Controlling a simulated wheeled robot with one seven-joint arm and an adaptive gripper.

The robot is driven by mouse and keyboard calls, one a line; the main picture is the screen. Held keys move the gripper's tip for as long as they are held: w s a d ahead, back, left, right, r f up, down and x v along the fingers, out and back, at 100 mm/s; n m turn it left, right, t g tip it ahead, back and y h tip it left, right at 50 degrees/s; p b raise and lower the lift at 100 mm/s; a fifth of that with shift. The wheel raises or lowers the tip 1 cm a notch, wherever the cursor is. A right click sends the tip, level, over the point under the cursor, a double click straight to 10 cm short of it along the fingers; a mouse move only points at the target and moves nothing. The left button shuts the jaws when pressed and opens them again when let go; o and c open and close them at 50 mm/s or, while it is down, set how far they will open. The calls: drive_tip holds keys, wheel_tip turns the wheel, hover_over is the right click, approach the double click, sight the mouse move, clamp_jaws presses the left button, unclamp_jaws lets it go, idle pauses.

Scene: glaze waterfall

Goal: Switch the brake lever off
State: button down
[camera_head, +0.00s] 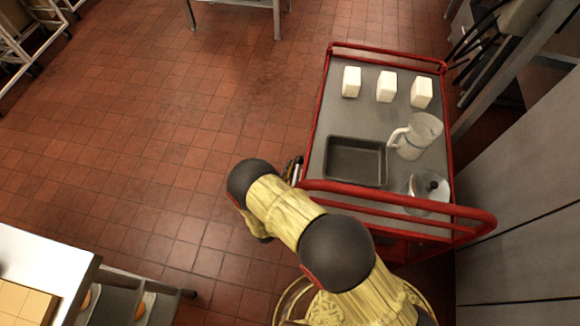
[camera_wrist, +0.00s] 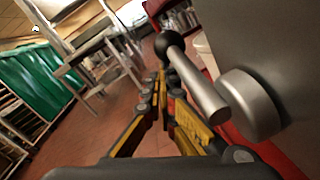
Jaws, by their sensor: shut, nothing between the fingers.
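The brake lever (camera_wrist: 200,85) shows in the wrist view as a silver rod with a black ball knob at its upper left end. It joins a round silver hub (camera_wrist: 252,104) on a grey surface. My gripper (camera_wrist: 161,78) is shut and empty, with its yellow and black fingers just left of the rod and its tips below the knob. I cannot tell whether the fingers touch the lever. In the head view my arm reaches to the left side of the red cart (camera_head: 313,113); the fingers are mostly hidden and the lever cannot be made out clearly.
On the cart's grey top stand three white blocks (camera_head: 386,87), a clear pitcher (camera_head: 419,134), a dark tray (camera_head: 355,160) and a lidded glass pot (camera_head: 427,188). A grey cabinet (camera_head: 525,200) is close on the right. The tiled floor (camera_head: 140,130) to the left is clear.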

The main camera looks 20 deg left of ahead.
drive_tip(key=shift+d+r, duration=0.15)
drive_tip(key=shift+r, duration=0.65)
idle(0.4)
drive_tip(key=s+a+f, duration=0.2)
drive_tip(key=s+f, duration=0.5)
drive_tip(key=s, duration=0.1)
drive_tip(key=shift+s+a+f+b, duration=0.15)
drive_tip(key=shift+a+f+b, duration=0.15)
drive_tip(key=shift+f+b, duration=0.1)
idle(0.5)
